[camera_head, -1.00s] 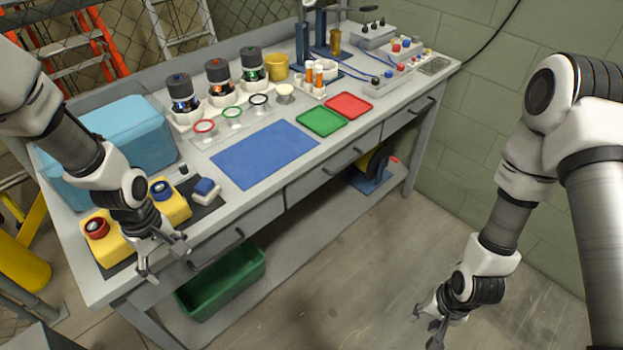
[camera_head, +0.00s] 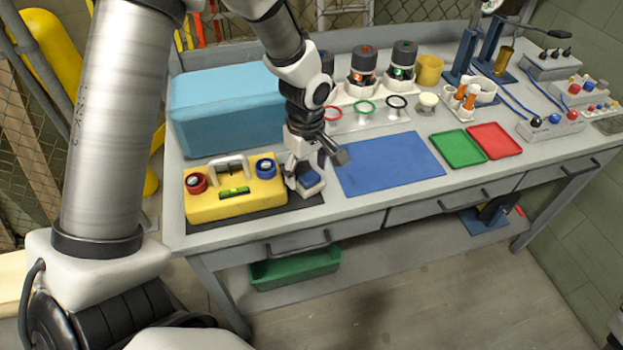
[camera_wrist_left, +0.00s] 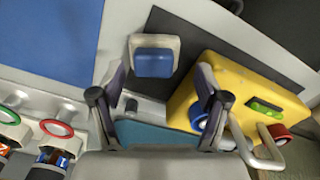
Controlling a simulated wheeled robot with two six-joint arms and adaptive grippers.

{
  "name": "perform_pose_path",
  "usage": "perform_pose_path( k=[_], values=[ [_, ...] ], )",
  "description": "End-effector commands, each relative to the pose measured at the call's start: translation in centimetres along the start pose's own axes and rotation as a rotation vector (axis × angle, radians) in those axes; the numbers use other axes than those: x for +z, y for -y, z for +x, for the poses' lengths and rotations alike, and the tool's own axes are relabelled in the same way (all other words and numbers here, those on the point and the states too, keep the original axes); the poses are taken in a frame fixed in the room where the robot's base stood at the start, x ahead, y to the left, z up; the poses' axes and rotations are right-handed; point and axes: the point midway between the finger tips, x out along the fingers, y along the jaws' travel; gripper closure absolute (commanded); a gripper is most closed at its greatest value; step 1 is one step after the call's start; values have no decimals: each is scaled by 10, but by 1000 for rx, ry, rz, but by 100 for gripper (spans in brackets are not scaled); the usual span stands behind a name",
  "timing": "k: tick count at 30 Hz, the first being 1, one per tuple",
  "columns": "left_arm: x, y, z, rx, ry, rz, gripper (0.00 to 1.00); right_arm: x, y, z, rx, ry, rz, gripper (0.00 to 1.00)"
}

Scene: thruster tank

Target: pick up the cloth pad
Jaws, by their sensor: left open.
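The small block with a blue top and white base, which I take to be the cloth pad (camera_head: 309,181), lies on the bench just right of the yellow box. My left gripper (camera_head: 314,164) is open above it, and the gripper partly covers it in the head view. In the left wrist view the pad (camera_wrist_left: 154,62) shows whole, just beyond the gap between the open fingertips of my left gripper (camera_wrist_left: 162,88). Nothing is between the fingers. My right gripper is out of view.
The yellow box (camera_head: 215,205) with red and blue knobs stands close on the left, on a dark mat (camera_head: 262,220). A light-blue bin (camera_head: 215,110) is behind it. A flat blue mat (camera_head: 390,163) lies to the right, with green (camera_head: 458,147) and red (camera_head: 495,140) trays beyond.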

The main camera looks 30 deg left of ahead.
Motion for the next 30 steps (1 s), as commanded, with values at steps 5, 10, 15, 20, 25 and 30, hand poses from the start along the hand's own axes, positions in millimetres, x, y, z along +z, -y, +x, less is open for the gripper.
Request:
perform_pose_path(
  k=[5, 10, 15, 20, 25, 30],
  values=[
    [2, 0, 30, -3, 2, 0, 25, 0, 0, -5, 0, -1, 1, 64],
    [2, -1, 33, 0, 1, 1, 25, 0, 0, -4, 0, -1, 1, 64],
    [2, -1, 33, 0, 1, 0, 60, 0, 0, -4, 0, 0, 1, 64],
    [2, -1, 33, 0, 1, 0, 72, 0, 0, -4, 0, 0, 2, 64],
    [2, -1, 33, 0, 1, 0, 72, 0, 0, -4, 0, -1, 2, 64],
    [2, -1, 27, 0, 1, -1, 72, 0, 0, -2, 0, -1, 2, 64]
  ],
)
